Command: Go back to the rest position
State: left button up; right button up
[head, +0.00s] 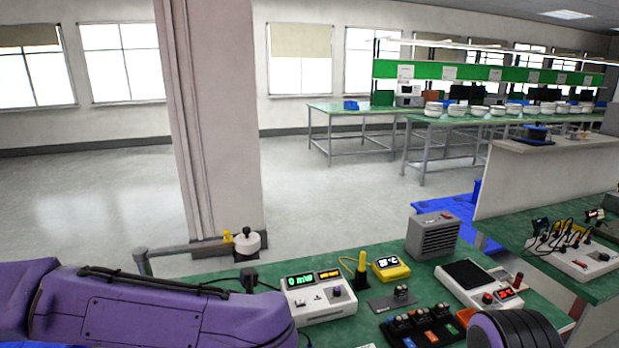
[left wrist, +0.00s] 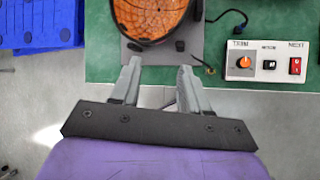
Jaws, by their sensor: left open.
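My left gripper (left wrist: 158,88) shows in the left wrist view with its two grey fingers apart and nothing between them. Its fingertips are at the edge of a grey plate (left wrist: 190,58) that carries a round orange-patterned disc (left wrist: 152,14) in a dark rim. Whether they touch the plate I cannot tell. In the head view my purple left arm (head: 165,308) crosses the lower left, and its gripper is out of the frame. My right gripper does not show in either view.
A control box (left wrist: 267,65) and blue bin (left wrist: 42,22) flank the left gripper. A pillar (head: 215,120) stands behind.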

pick_arm(q)
jog(key=s+a+f+m, duration=0.2)
jog(key=f+m, duration=0.3)
jog(key=f, duration=0.3)
jog(key=s+a+f+m, duration=0.2)
jog(key=a+f+m, duration=0.1)
jog(key=f+m, duration=0.3)
jog(key=s+a+f+m, duration=0.2)
jog(key=f+m, duration=0.2)
jog(key=f, duration=0.5)
jog(key=s+a+f+m+g, duration=0.1)
jog(key=s+a+f+m, duration=0.4)
jog(key=s+m, duration=0.3)
jog(key=s+a+f+m+g, duration=0.1)
jog(key=s+a+f+m, duration=0.45)
jog(key=s, duration=0.45)
notch_tip(320, 180, down, 10)
jog(key=m+b, duration=0.1)
jog(key=b, duration=0.9)
jog(key=shift+a+g+h, duration=0.3)
jog(key=shift+a, duration=0.05)
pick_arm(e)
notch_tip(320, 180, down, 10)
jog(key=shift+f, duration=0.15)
pick_arm(q)
jog(key=shift+r+m, duration=0.1)
jog(key=shift+m, duration=0.15)
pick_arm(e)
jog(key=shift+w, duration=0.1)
